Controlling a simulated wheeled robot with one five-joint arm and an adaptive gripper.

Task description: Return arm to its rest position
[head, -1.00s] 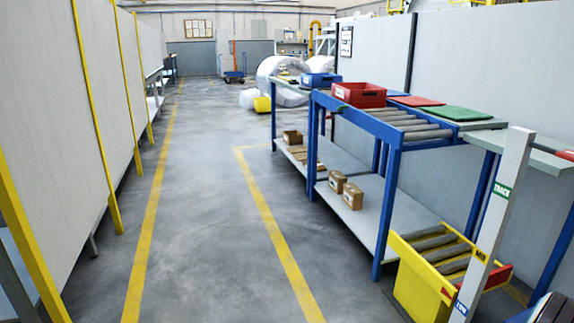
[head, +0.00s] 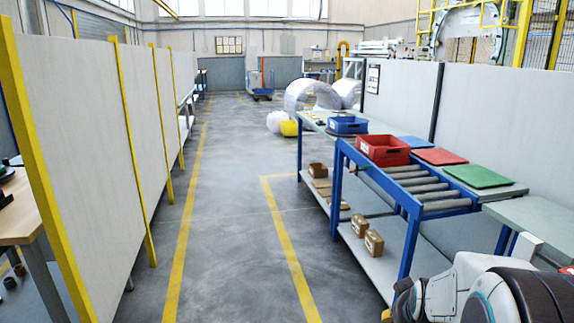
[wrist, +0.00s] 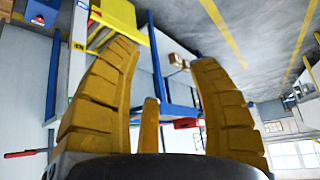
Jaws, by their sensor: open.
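My gripper (wrist: 163,57) shows in the wrist view with its ribbed yellow fingers spread apart and nothing between them. The wrist view is tilted far over, and the fingers stand in front of the blue-framed bench. My arm (head: 490,290), white and dark, is at the lower right of the head view, in front of the bench end. The gripper cannot be made out clearly there.
A blue-framed roller bench (head: 406,225) along the right holds a red bin (head: 384,151), a blue bin (head: 348,125) and coloured mats. Small boxes (head: 373,243) sit on its lower shelf. A yellow container (wrist: 118,14) shows in the wrist view. The aisle floor (head: 235,215) is clear.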

